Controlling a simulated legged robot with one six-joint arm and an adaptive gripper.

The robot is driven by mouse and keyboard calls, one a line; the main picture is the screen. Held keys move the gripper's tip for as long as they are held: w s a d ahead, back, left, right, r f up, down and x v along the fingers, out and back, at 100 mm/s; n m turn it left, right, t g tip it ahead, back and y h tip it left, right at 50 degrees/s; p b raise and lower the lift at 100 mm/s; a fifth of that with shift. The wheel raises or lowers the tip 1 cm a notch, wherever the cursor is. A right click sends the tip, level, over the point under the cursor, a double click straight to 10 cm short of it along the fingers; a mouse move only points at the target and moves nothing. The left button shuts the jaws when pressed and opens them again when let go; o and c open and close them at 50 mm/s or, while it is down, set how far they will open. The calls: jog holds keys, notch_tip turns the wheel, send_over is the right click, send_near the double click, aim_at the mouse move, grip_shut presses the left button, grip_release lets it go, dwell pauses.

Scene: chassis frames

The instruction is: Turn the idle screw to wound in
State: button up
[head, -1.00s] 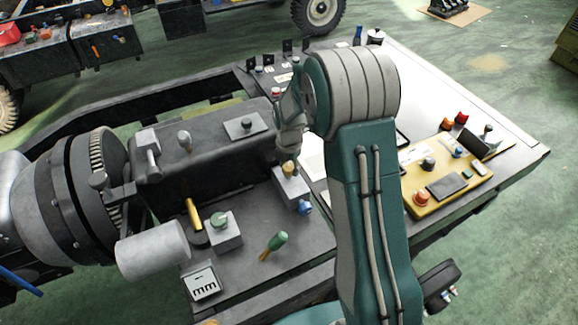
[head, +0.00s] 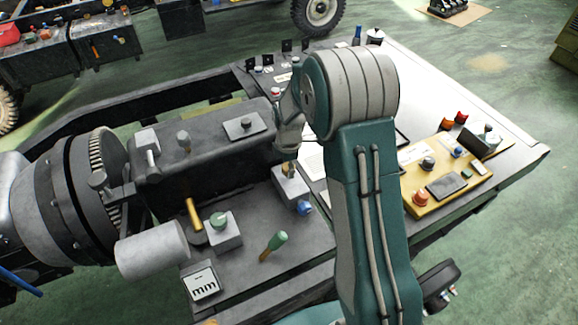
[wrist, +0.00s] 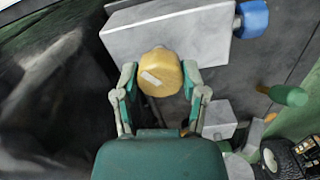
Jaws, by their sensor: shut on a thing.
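A brass-yellow knob, seemingly the idle screw (wrist: 160,72), stands on a pale grey block (wrist: 205,35). It has a light mark on its top. My gripper (wrist: 158,80) has one finger on each side of it and is shut on it. In the head view the same block (head: 291,186) sits on the bench, right of the dark housing. There my gripper (head: 288,160) comes down over the block and hides most of the knob. A blue knob (head: 304,208) sticks out of the block's side and also shows in the wrist view (wrist: 252,18).
A green-handled lever (head: 275,244) and a grey block with a green button (head: 219,221) stand nearby. The dark housing (head: 215,160) is close on the left. A yellow control box (head: 450,188) lies right of my arm.

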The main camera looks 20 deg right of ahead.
jog(key=m, duration=0.5)
jog(key=shift+m, duration=0.3)
jog(key=m, duration=0.4)
jog(key=shift+m, duration=0.3)
jog(key=m, duration=0.4)
jog(key=shift+m, duration=0.3)
jog(key=m, duration=0.4)
jog(key=shift+w, duration=0.1)
jog(key=m, duration=1.5)
jog(key=shift+w+r+m, duration=0.1)
jog(key=shift+m, duration=0.3)
jog(key=m, duration=0.4)
jog(key=shift+m, duration=0.3)
